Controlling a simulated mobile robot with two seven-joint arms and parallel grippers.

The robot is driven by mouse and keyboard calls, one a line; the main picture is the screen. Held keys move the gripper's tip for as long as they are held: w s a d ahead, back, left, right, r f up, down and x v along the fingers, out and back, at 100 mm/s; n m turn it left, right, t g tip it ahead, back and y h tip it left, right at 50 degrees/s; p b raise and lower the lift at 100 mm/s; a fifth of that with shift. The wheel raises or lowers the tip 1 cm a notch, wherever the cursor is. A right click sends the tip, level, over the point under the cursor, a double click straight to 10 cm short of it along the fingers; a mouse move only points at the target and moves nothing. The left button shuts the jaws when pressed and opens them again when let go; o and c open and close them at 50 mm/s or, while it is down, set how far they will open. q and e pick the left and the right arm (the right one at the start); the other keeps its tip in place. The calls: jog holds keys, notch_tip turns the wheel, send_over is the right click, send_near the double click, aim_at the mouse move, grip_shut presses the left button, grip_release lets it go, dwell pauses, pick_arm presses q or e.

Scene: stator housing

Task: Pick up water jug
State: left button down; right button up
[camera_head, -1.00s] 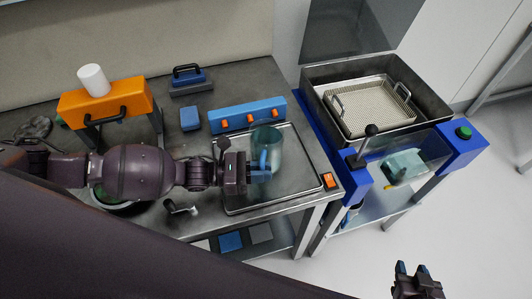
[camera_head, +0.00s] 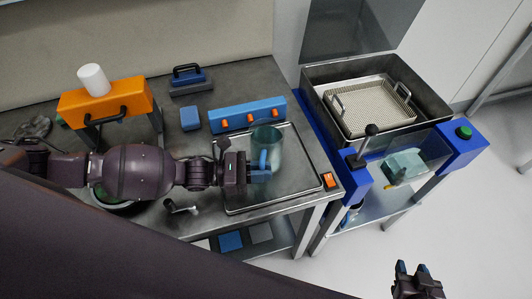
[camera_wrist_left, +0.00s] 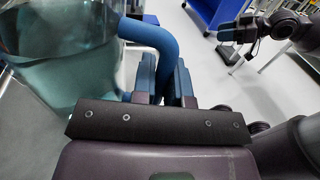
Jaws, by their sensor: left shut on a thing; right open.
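The water jug (camera_head: 268,143) is a clear teal vessel with a blue handle, upright over the metal tray at the right of the workbench. My left gripper (camera_head: 262,172) is shut on the jug's handle. In the left wrist view the jug (camera_wrist_left: 65,80) fills the upper left, and its blue handle (camera_wrist_left: 150,35) runs down between the fingers of my left gripper (camera_wrist_left: 160,85). I cannot tell whether the jug's base touches the tray. My right gripper (camera_head: 413,271) is open and empty at the bottom right, over the floor.
The metal tray (camera_head: 300,185) lies beneath the jug. A blue box with orange knobs (camera_head: 248,115) stands just behind it, and an orange stand (camera_head: 105,100) is at the left. A washing basin with a wire basket (camera_head: 370,105) is to the right of the bench.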

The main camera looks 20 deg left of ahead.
pick_arm(q)
jog(key=shift+r, duration=0.2)
notch_tip(320, 180, up, 20)
dwell(0.6)
jog(key=shift+f, duration=0.15)
dwell(1.3)
